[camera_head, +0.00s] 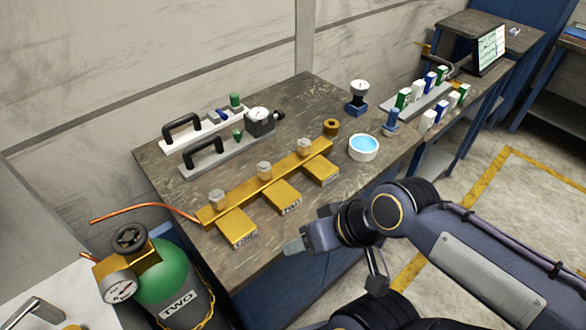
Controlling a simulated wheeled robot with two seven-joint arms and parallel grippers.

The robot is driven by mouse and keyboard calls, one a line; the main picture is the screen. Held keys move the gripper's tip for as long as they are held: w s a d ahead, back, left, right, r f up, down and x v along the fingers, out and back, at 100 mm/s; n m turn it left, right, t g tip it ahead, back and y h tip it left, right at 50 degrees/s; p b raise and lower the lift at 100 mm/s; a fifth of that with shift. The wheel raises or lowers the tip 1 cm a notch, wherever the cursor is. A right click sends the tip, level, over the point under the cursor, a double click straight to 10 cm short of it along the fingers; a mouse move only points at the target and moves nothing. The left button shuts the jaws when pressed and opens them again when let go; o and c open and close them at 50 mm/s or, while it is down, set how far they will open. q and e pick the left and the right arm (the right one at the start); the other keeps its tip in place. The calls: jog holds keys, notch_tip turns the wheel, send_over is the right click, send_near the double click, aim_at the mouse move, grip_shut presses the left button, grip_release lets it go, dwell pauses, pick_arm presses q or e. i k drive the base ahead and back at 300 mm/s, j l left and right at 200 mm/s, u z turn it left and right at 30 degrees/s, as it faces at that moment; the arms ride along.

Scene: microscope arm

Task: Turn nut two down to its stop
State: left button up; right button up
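A long brass bar (240,191) lies on the dark workbench with three brass plates along its front side. Grey hex nuts sit on top of it: a left nut (217,200), a middle nut (264,170) and a right nut (304,147). The middle plate (286,197) carries a label that seems to read TWO, so the middle nut appears to be nut two. How far down it sits is too small to tell. My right gripper (290,246) is by the bench's front edge, in front of the plates and apart from the nuts. Its finger gap is not clear. My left gripper is out of view.
A green gas cylinder (168,272) stands front left, with a copper pipe (145,210) near the bar. A white dish with blue liquid (363,147) and a brass knob (331,127) are at the right.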

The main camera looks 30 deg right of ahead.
aim_at(264, 167)
jog(key=z, duration=0.95)
